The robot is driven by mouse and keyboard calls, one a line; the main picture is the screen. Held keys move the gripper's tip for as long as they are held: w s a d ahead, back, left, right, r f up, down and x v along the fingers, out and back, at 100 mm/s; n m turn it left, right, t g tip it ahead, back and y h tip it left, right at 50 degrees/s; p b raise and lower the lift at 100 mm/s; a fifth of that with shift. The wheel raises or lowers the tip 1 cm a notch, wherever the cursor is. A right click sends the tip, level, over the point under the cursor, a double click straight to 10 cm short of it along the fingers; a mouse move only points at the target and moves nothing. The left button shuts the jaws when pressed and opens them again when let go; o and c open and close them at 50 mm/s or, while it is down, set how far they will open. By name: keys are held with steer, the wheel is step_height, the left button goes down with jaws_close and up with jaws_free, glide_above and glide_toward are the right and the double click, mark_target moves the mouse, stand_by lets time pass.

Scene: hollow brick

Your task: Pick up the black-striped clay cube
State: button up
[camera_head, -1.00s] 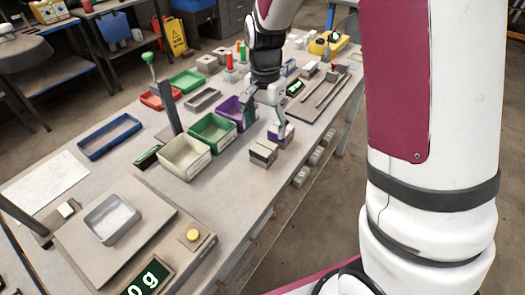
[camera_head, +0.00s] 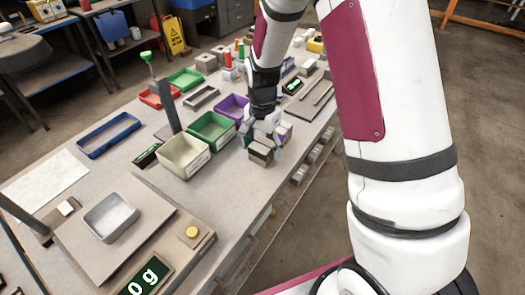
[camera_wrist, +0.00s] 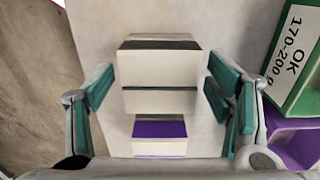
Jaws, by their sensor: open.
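The black-striped clay cube (camera_head: 261,152) stands on the table near its front edge. In the wrist view the same pale cube (camera_wrist: 158,75), with dark bands, lies between the two fingers with a gap on each side. My gripper (camera_head: 262,133) is open above and just behind it; the teal finger pads of my gripper (camera_wrist: 160,92) show left and right of the cube. A purple-striped cube (camera_wrist: 160,130) is close by, lower in the wrist view; in the head view this cube (camera_head: 286,130) is partly hidden behind my gripper.
A green bin (camera_head: 213,130), a cream bin (camera_head: 184,158) and a purple bin (camera_head: 230,106) stand left of the cubes. In the wrist view the green bin (camera_wrist: 296,65) is near my right finger. A scale (camera_head: 110,218) lies front left. The table's edge is close.

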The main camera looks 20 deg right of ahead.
steer(key=c, duration=1.4)
steer(key=shift+r, duration=0.2)
